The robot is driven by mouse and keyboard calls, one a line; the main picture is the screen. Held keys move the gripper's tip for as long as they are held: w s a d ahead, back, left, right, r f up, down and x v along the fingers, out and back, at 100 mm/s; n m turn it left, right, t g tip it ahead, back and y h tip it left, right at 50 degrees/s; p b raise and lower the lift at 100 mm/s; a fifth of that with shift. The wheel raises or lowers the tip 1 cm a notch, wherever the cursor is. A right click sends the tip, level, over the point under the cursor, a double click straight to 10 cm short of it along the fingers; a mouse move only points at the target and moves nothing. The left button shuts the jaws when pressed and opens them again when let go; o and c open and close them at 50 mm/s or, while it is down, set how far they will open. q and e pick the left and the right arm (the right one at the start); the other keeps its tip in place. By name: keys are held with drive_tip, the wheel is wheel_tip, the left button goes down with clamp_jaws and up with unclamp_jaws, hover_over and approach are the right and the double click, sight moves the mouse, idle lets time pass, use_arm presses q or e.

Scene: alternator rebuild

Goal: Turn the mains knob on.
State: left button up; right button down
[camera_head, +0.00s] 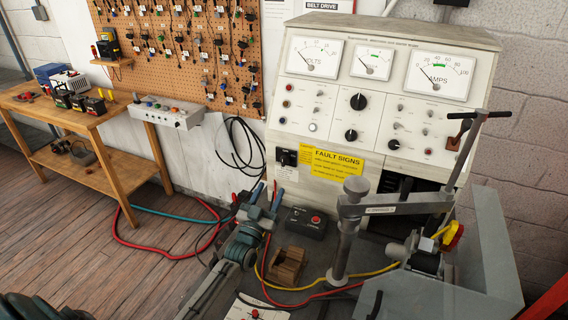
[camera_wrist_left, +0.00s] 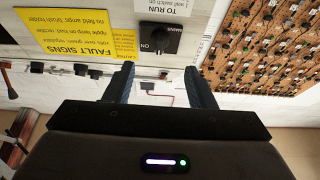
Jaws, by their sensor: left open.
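The mains knob (camera_head: 286,157) is a black rotary switch on a dark plate at the lower left of the grey test bench panel. In the left wrist view the mains knob (camera_wrist_left: 159,40) appears upside down, with "MAINS" and "ON" lettering beside it. My left gripper (camera_head: 267,190) is open and empty, just below the knob in the head view. In the left wrist view its two fingers (camera_wrist_left: 161,85) stand apart, with the knob beyond their tips and not between them. My right gripper is not in view.
A yellow fault signs label (camera_head: 335,163) is right of the knob. A black box with a red button (camera_head: 316,220) and a wooden block (camera_head: 286,266) sit below. A metal clamp arm (camera_head: 395,204) stands to the right. Cables (camera_head: 160,249) run across the floor at left.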

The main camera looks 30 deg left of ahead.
sight(282, 163)
use_arm(q)
drive_tip(key=x, duration=0.2)
drive_tip(key=p+x, duration=0.1)
drive_tip(key=x, duration=0.2)
drive_tip(key=p+x, duration=0.1)
drive_tip(key=x, duration=0.1)
drive_tip(key=shift+w+r, duration=0.1)
drive_tip(key=shift+r, duration=0.3)
drive_tip(key=shift+p+x, duration=0.35)
drive_tip(key=shift+x, duration=0.4)
drive_tip(key=shift+w, duration=0.1)
drive_tip(key=c, duration=1)
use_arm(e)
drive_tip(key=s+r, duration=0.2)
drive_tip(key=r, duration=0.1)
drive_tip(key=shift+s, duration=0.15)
